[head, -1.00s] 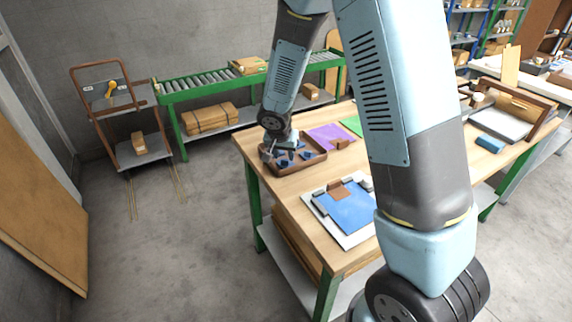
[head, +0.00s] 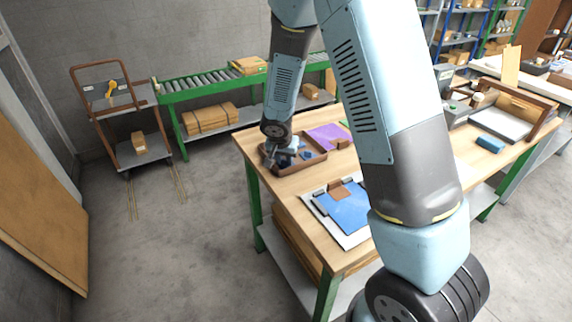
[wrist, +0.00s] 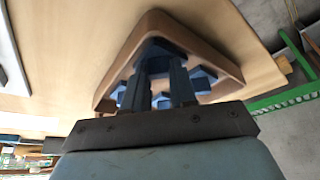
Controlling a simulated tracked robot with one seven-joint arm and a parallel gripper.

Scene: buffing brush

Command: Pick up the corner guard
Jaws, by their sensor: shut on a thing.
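Several dark blue corner guards lie in a brown tray (head: 314,167) at the left end of the wooden workbench; the tray's rim also shows in the wrist view (wrist: 223,38). My gripper (head: 271,158) is down at the tray's left end. In the wrist view my gripper (wrist: 162,72) has its two fingers shut on one blue corner guard (wrist: 160,48), near a corner of the tray. Whether that guard is clear of the tray floor I cannot tell. Other guards (wrist: 203,80) lie beside the fingers, partly hidden by them.
A purple sheet (head: 326,137) lies behind the tray. A blue board (head: 345,208) with a brown piece on it lies in front. A blue block (head: 490,144) and a framed tray stand on the right of the bench. My arm hides the bench's middle.

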